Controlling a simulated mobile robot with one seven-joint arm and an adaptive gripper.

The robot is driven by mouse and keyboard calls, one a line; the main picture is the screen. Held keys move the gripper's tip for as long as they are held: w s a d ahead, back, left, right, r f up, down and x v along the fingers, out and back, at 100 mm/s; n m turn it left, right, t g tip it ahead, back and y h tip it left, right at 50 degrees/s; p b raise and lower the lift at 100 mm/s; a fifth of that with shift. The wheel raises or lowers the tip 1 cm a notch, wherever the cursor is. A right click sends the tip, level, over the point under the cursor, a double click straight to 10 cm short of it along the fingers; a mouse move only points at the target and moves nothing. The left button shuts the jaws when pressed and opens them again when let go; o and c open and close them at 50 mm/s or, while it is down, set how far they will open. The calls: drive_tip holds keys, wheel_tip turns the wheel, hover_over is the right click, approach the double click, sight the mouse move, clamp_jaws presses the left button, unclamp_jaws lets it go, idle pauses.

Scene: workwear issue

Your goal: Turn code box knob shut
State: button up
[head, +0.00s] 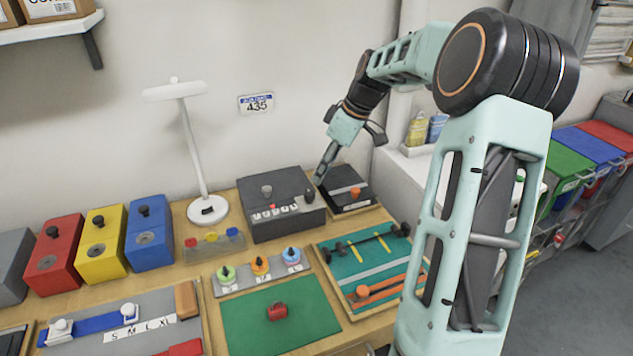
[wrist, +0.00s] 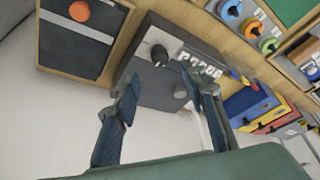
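The code box (head: 290,221) is a dark grey box at the back of the bench, with a row of lettered tiles along its front. A grey knob (head: 267,191) stands on its top and a dark knob (head: 309,195) sits at its right end. In the wrist view the box (wrist: 150,88) lies beyond my fingers, with one knob (wrist: 159,56) near the tiles and another dark knob (wrist: 181,91) beside the right finger. My gripper (wrist: 160,82) is open, with nothing between its fingers. In the head view my gripper (head: 321,177) is above the box's right end. I cannot tell whether it touches a knob.
A white lamp (head: 207,209) stands to the left. Red, yellow and blue boxes (head: 150,236) line the back left. A green mat (head: 245,318) and a tool tray (head: 340,270) lie in front.

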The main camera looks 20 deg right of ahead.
drive_tip(key=shift+v, duration=1.55)
